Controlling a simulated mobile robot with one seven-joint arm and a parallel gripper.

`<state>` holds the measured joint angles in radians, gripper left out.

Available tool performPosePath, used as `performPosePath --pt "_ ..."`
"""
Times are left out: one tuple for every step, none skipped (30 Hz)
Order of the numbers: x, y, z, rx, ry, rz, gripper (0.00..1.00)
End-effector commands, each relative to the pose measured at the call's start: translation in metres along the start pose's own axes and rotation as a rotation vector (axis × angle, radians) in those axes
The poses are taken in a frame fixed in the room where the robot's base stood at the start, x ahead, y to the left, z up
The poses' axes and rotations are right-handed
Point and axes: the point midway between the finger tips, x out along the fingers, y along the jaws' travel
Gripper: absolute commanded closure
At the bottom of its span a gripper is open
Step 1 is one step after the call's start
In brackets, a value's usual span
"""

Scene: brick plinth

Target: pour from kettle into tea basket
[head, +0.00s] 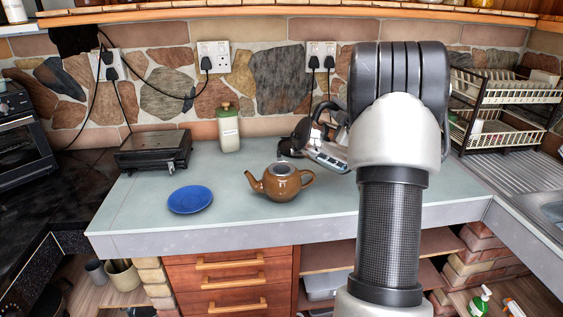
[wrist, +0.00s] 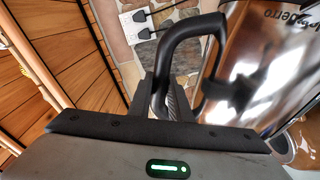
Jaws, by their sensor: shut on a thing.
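A brown teapot (head: 281,184) stands upright on the counter in the head view, its spout to the left and its handle to the right. Its top is open; I cannot make out a separate tea basket in it. My gripper (wrist: 172,100) is shut on the black handle of the kettle (wrist: 268,62), whose shiny metal body fills the right of the wrist view. In the head view my gripper (head: 328,150) is behind and to the right of the teapot.
A blue plate (head: 190,199) lies left of the teapot. A pale bottle with a green cap (head: 228,128) and a dark grill (head: 154,150) stand behind. A dish rack (head: 498,108) is at the right. The counter's front left (head: 135,215) is clear.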

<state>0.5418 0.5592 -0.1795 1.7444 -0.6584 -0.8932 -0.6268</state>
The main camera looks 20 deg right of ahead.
Motion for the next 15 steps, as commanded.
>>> performPosePath --pt "0.0005 0.0070 -0.0033 -0.004 0.006 0.012 1.00" --pt "0.0005 0.0072 -0.0036 -0.006 0.006 0.012 1.00" --pt "0.0005 0.0073 -0.0040 -0.008 0.006 0.012 1.00" --pt "0.0005 0.0075 -0.0043 -0.010 0.006 0.012 1.00" --pt "0.0005 0.0076 -0.0046 -0.011 0.006 0.012 1.00" --pt "0.0005 0.0077 -0.0050 -0.013 0.006 0.012 1.00" --pt "0.0005 0.0078 -0.0053 -0.015 0.006 0.012 1.00" --pt "0.0005 0.0078 -0.0056 -0.016 0.006 0.012 1.00" --pt "0.0005 0.0079 -0.0060 -0.018 0.006 0.012 1.00" --pt "0.0005 0.0079 -0.0063 -0.019 0.006 0.012 1.00" --pt "0.0005 0.0080 -0.0066 -0.021 0.006 0.012 1.00" --pt "0.0005 0.0081 -0.0070 -0.023 0.006 0.012 1.00" --pt "0.0005 0.0082 -0.0073 -0.024 0.006 0.012 1.00" --pt "0.0005 0.0083 -0.0076 -0.026 0.006 0.012 1.00" --pt "0.0006 0.0084 -0.0080 -0.028 0.006 0.012 1.00"
